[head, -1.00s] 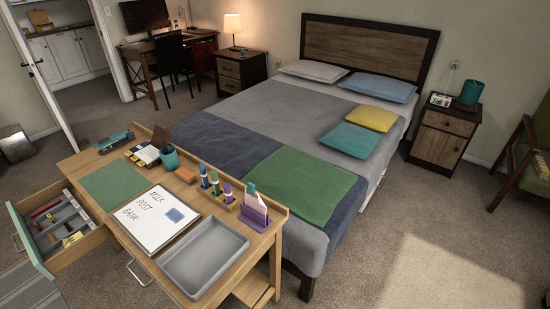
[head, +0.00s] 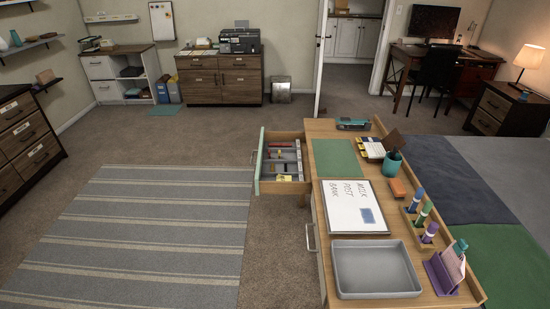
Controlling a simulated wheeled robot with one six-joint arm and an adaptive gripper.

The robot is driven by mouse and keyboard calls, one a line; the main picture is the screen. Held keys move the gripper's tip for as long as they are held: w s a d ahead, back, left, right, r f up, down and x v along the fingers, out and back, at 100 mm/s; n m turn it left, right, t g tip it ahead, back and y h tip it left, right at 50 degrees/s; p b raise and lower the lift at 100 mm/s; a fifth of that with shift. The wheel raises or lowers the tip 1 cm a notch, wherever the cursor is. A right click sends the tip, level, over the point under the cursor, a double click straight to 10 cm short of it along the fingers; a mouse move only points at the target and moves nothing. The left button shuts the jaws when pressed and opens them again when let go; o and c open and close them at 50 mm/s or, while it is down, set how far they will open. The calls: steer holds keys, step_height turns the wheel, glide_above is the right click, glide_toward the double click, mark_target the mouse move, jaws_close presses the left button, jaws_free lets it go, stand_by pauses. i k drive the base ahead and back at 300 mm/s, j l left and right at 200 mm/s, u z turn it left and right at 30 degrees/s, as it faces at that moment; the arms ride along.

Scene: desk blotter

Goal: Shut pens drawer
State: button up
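The pens drawer (head: 259,165) has a teal front and stands pulled out from the left side of the wooden desk (head: 316,205), near its far end. Inside it is a grey divided tray (head: 285,151) with red, dark and yellow items, too small to name surely. A metal handle shows on the outer side of the teal front. My gripper is not in view.
On the desk are a green blotter (head: 336,158), a whiteboard (head: 353,207), a grey tray (head: 374,268), a teal cup (head: 392,162) and several markers. A striped rug (head: 160,215) and open floor lie left of the drawer. A bed stands right.

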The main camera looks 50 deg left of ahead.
mark_target(296, 156)
steer(key=j+u, duration=0.1)
steer(key=u, duration=0.25)
steer(key=j+u, duration=0.1)
steer(key=u, duration=0.65)
steer(key=l+u, duration=0.2)
steer(key=u, duration=0.3)
steer(key=i+j, duration=0.5)
steer(key=i, duration=0.15)
steer(key=i+j, duration=0.45)
steer(key=i, duration=0.2)
steer(key=i+j, duration=0.5)
steer(key=i, duration=0.15)
